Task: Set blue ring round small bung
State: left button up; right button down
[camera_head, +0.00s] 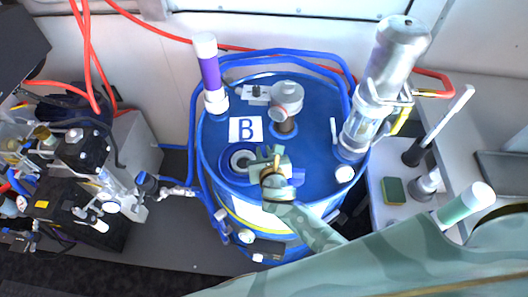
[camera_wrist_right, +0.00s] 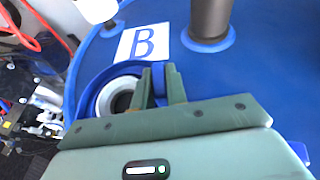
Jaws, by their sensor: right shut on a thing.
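The small bung (camera_head: 241,159) is a pale round fitting with a dark centre on the blue drum top; it also shows in the wrist view (camera_wrist_right: 118,98). The blue ring (camera_head: 224,162) appears around the bung, and its curved wall shows in the wrist view (camera_wrist_right: 92,92). My right gripper (camera_head: 270,158) is at the ring's right side; in the wrist view its green fingers (camera_wrist_right: 164,86) are shut on the ring's wall. I cannot tell whether the ring rests flat on the drum. My left gripper is not in view.
The blue drum (camera_head: 312,105) carries a white "B" label (camera_head: 246,130), a grey capped fitting (camera_head: 287,98), a purple tube (camera_head: 210,72) and a tall metal cylinder (camera_head: 385,75). Orange and blue hoses run behind. Black equipment (camera_head: 75,205) stands left; a green sponge (camera_head: 393,191) lies right.

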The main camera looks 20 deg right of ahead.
jog(key=c, duration=1.7)
grip_release()
jog(key=shift+s, duration=0.1)
jog(key=shift+p+v, duration=1.65)
jog(key=shift+v, duration=1.1)
jog(key=shift+p+v, duration=1)
jog(key=shift+v, duration=1.65)
